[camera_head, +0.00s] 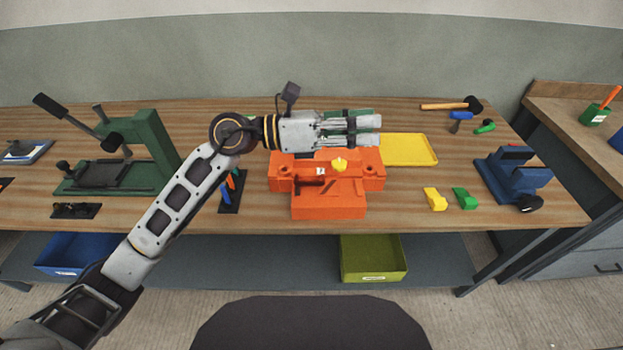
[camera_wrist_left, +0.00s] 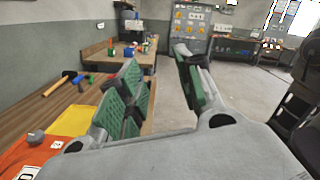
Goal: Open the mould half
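In the left wrist view, part of an orange surface (camera_wrist_left: 32,157) and a grey knob (camera_wrist_left: 34,138) show at the lower left. My left gripper (camera_head: 371,128) is over the back edge of the mould, its fingers pointing right and apart. In the left wrist view its green-padded fingers (camera_wrist_left: 160,82) are spread with nothing between them. It hides part of the mould's back. My right gripper is not in view.
A yellow tray (camera_head: 432,160) lies right of the mould. A green press (camera_head: 150,150) stands left and a blue fixture (camera_head: 515,178) right. A yellow block (camera_head: 435,199) and a green block (camera_head: 465,198) lie front right. A mallet (camera_head: 450,105) lies at the back.

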